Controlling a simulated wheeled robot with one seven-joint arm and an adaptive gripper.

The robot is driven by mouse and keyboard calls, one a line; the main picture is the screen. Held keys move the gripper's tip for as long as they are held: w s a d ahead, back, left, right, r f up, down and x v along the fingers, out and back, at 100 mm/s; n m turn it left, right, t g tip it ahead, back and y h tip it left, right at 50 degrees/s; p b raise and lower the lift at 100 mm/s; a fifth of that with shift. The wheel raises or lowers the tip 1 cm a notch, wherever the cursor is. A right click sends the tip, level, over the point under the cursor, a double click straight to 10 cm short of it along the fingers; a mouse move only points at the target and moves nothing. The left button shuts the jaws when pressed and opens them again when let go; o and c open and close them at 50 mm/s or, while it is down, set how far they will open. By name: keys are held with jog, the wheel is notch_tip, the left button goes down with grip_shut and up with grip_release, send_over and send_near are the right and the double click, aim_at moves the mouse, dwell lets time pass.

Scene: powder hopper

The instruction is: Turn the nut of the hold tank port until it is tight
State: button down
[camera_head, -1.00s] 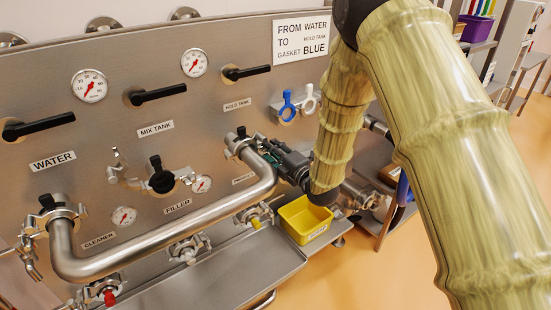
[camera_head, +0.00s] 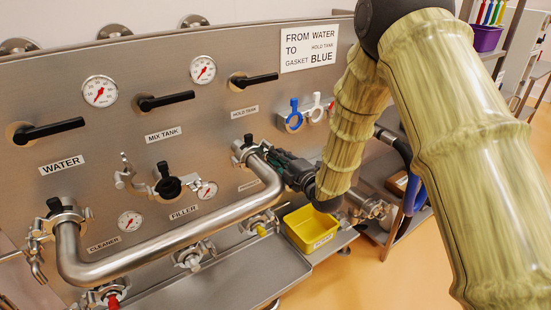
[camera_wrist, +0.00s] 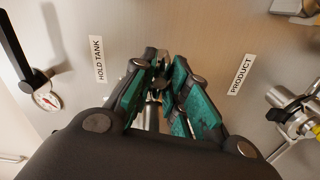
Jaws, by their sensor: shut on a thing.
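A bent steel pipe (camera_head: 165,262) runs from the WATER port clamp (camera_head: 62,212) at the left to the hold tank port (camera_head: 246,152), where a black knob shows on top. My gripper (camera_head: 272,157) reaches in from the right at the hold tank port, just beyond the pipe's upper bend. In the wrist view, the teal-padded fingers (camera_wrist: 161,78) close in on a small metal part, the nut (camera_wrist: 160,62), between the HOLD TANK and PRODUCT labels. The fingertips hide most of the nut. How tight it sits cannot be seen.
A sign (camera_head: 310,44) reads from water to hold tank, gasket blue. A blue gasket (camera_head: 294,115) and a white one hang on the panel. A yellow bin (camera_head: 310,228) stands below my gripper on the steel shelf (camera_head: 215,280). Black valve handles (camera_head: 165,101) jut from the panel.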

jog(key=m, duration=0.3)
jog(key=shift+m, duration=1.4)
